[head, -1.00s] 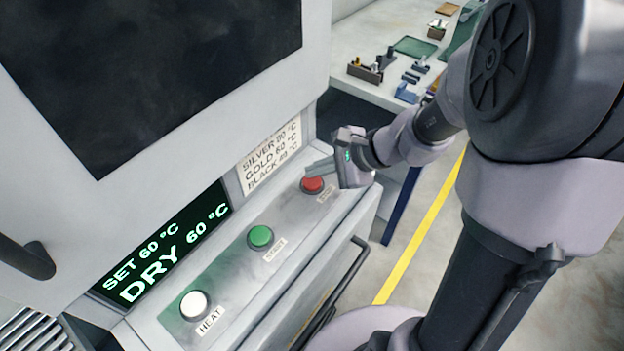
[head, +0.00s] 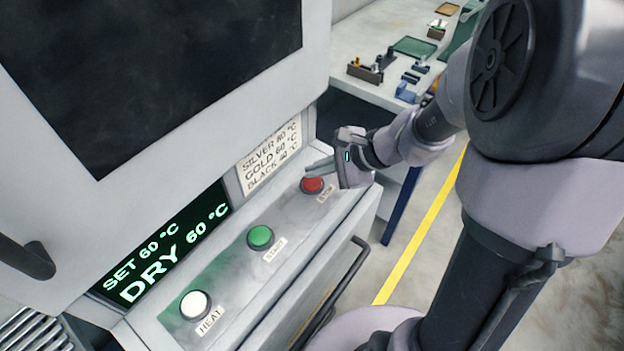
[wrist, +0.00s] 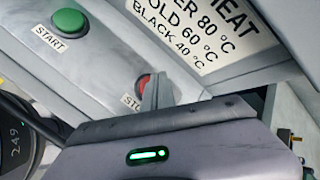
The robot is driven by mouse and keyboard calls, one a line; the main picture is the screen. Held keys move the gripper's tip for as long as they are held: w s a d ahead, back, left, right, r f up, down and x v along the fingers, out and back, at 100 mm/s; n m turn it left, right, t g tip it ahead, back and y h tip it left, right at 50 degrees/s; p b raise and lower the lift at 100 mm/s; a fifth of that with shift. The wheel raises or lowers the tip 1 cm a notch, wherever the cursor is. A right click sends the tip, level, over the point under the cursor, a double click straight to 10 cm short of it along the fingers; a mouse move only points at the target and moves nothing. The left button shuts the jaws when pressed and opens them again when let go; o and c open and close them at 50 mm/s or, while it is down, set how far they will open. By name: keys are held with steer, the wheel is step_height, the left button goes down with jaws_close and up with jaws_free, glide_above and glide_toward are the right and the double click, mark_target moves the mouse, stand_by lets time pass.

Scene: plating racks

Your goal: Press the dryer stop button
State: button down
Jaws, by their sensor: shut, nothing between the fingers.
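The red stop button (head: 312,185) sits at the right end of the dryer's grey control panel. In the wrist view the red button (wrist: 143,82) is partly hidden behind my fingers. My gripper (head: 309,171) is shut and empty, with its fingertips at the red button. In the wrist view my gripper (wrist: 158,82) overlaps the button's right side; I cannot tell whether it touches. The dryer display (head: 160,245) reads "SET 60 °C" and "DRY 60 °C".
The green start button (head: 260,237) and white heat button (head: 194,304) are on the same panel. A temperature label (head: 269,158) is above the panel. A dark handle (head: 345,290) sticks out below it. A table with small parts (head: 365,72) stands behind.

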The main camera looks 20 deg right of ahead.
mark_target(316, 183)
steer(key=shift+f+b, duration=0.45)
steer(key=shift+b, duration=0.15)
steer(key=shift+f+b, duration=0.45)
steer(key=shift+b, duration=0.05)
stand_by(0.5)
stand_by(0.3)
steer(key=shift+r+p, duration=0.7)
steer(key=shift+r, duration=0.25)
step_height(316, 183, up, 5)
steer(key=p, duration=0.4)
stand_by(0.3)
